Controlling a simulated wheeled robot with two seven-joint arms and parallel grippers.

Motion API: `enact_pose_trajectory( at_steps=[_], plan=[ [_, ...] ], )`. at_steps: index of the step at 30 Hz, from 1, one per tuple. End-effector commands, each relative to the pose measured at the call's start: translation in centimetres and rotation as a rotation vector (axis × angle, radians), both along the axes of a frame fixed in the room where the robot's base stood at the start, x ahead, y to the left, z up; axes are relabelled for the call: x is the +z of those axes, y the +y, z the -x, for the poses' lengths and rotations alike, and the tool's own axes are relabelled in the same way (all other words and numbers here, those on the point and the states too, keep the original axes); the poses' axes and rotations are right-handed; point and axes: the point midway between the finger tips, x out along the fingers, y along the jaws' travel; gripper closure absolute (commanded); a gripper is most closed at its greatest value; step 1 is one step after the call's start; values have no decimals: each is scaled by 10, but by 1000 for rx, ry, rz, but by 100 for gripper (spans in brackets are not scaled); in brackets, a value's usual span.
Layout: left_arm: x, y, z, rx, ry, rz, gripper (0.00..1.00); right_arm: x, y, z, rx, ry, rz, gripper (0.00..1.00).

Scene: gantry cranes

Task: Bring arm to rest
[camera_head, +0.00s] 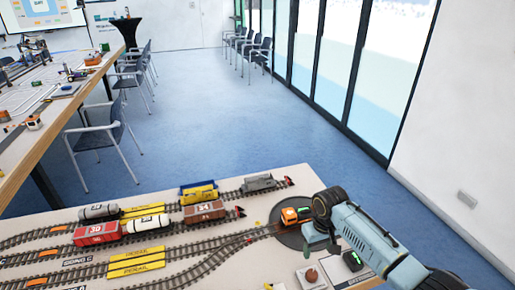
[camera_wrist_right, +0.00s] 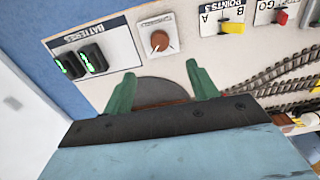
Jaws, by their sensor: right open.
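My right arm reaches in from the lower right in the head view. Its gripper (camera_head: 318,238) is over the right end of the train table (camera_head: 260,190), beside the dark round turntable (camera_head: 287,234). In the right wrist view the two green fingers of the gripper (camera_wrist_right: 162,88) stand wide apart with nothing between them. The turntable also shows beyond and between them (camera_wrist_right: 158,92). An orange vehicle (camera_head: 291,216) sits on the turntable, close to the gripper and partly hidden by my arm. My left gripper is not in view.
Several wagons, among them a red one (camera_head: 97,234) and a brown one (camera_head: 204,211), stand on the tracks. A battery panel (camera_wrist_right: 93,55), a knob (camera_wrist_right: 159,41) and a yellow switch (camera_wrist_right: 232,27) lie near the gripper.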

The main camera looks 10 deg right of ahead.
Motion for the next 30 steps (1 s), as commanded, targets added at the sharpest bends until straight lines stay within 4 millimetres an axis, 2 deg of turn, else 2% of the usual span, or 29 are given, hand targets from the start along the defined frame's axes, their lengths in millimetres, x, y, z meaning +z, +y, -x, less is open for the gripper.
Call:
enact_pose_trajectory(
  at_steps=[5,10,15,18,21,30],
  plan=[
    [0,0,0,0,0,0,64,-11,21,22,49,-13,-15,41],
    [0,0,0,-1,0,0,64,-22,61,78,137,-68,-47,41],
    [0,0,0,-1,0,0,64,-12,87,141,178,-145,-71,41],
    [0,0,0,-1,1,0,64,2,91,172,176,-188,-72,41],
    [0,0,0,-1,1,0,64,15,91,195,168,-220,-65,41],
    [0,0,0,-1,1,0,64,48,81,240,133,-277,-35,41]
  ],
)
